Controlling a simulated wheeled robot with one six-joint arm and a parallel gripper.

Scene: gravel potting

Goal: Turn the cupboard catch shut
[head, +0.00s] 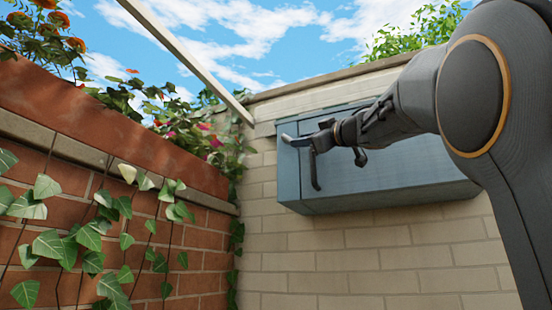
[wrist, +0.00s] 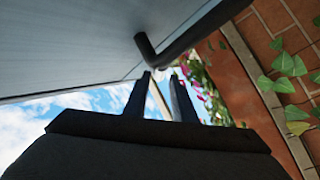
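The blue-grey cupboard (head: 390,178) is mounted on the pale brick wall. Its front also fills the upper left of the wrist view (wrist: 70,45). The catch (head: 315,172) is a dark bent lever near the cupboard's left end, hanging down across the front. In the wrist view the catch (wrist: 190,42) shows as an L-shaped bar just beyond my fingertips. My gripper (head: 292,140) is at the catch's upper end. In the wrist view its two fingers (wrist: 161,80) stand apart with nothing held between them. I cannot tell whether a finger touches the catch.
A red brick planter wall (head: 120,190) with ivy and flowers stands to the left. A pale diagonal beam (head: 185,55) crosses above it. The wall below the cupboard (head: 370,262) is clear.

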